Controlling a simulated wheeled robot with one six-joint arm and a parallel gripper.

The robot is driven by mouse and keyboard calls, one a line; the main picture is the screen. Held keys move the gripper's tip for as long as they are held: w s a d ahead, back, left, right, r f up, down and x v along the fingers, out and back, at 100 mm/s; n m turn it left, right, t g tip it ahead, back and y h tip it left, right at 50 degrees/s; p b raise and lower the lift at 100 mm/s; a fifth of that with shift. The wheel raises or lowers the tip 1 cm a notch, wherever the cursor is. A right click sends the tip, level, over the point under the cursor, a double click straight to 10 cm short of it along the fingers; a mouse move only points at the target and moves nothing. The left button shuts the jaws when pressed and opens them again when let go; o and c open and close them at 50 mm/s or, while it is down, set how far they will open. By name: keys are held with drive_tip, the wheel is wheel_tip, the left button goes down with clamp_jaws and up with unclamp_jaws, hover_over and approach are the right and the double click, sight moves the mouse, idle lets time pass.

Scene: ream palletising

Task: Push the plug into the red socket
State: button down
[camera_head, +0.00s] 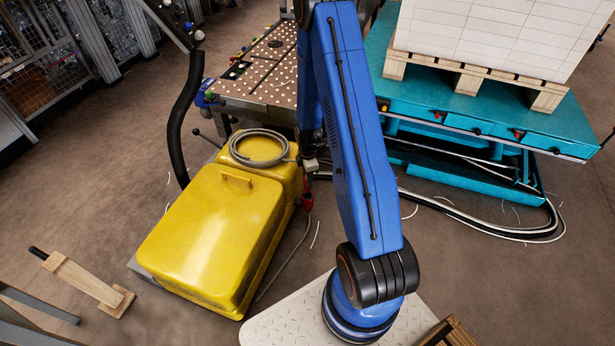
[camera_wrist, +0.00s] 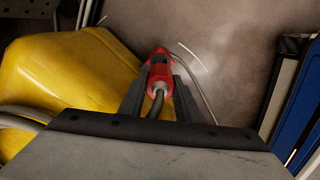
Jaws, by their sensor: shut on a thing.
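In the wrist view, my gripper (camera_wrist: 160,88) is shut on the plug (camera_wrist: 159,76), a red piece with a thick grey cable running back toward the camera. Red parts with a dark patch show just beyond the fingertips, and I take these for the red socket (camera_wrist: 161,52). Plug and socket line up closely, but I cannot tell whether they touch or how deep the plug sits. In the head view, a small red part (camera_head: 307,201) shows low beside the yellow machine's right side, below my wrist. My arm hides part of this area.
The yellow machine (camera_head: 215,235) stands close on the left, with a coiled grey cable (camera_head: 258,148) on top. A perforated table (camera_head: 265,65) is behind it. A teal lift table (camera_head: 480,125) with a loaded pallet is at right. Thin cables lie on the floor.

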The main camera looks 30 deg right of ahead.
drive_tip(key=shift+f, duration=1.75)
drive_tip(key=shift+f, duration=1.65)
drive_tip(key=c, duration=1.2)
unclamp_jaws()
wheel_tip(320, 180, up, 17)
drive_tip(key=shift+r, duration=0.2)
